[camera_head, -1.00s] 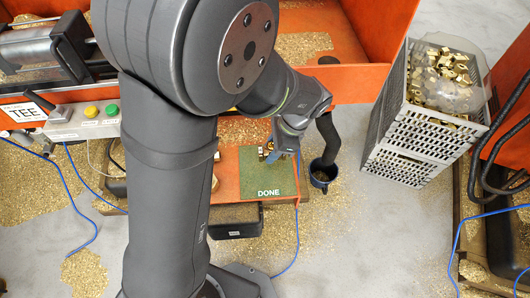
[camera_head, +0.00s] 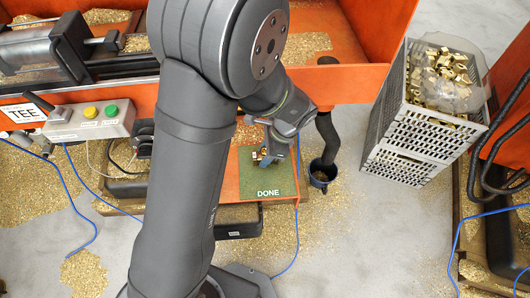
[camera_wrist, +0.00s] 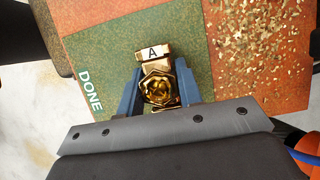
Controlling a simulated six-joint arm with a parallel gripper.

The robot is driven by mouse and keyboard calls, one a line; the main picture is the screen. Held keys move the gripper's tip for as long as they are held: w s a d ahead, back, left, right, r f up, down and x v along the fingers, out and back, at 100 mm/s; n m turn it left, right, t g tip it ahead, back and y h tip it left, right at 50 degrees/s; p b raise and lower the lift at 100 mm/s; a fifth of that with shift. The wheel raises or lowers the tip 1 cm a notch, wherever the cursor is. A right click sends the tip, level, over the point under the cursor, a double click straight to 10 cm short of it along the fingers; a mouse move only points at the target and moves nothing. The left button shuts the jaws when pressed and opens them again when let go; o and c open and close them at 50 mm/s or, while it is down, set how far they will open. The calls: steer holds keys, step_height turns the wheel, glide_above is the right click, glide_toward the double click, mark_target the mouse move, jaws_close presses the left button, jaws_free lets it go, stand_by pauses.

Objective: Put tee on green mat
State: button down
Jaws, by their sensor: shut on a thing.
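The brass tee (camera_wrist: 153,52), with a dark letter A on it, is between the two blue fingers of my gripper (camera_wrist: 158,85) in the wrist view. The gripper is shut on it. In the head view, the tee (camera_head: 257,157) shows as a small brass piece over the upper part of the green mat (camera_head: 277,182), which is marked DONE. The mat also fills the left and middle of the wrist view (camera_wrist: 112,60). I cannot tell whether the tee touches the mat. My wrist hides part of the mat's upper edge in the head view.
A dark blue cup (camera_head: 321,177) with a black hose in it stands right of the mat. A grey crate (camera_head: 425,125) of brass parts is farther right. A button box (camera_head: 88,122) and TEE sign (camera_head: 24,114) are at left. Brass chips lie around.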

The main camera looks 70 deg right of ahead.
mark_target(262, 152)
steer(key=c, duration=1)
jaws_free()
steer(key=v, duration=1.2)
steer(key=shift+r, duration=0.15)
steer(key=x, duration=1.2)
steer(key=shift+r, duration=1.6)
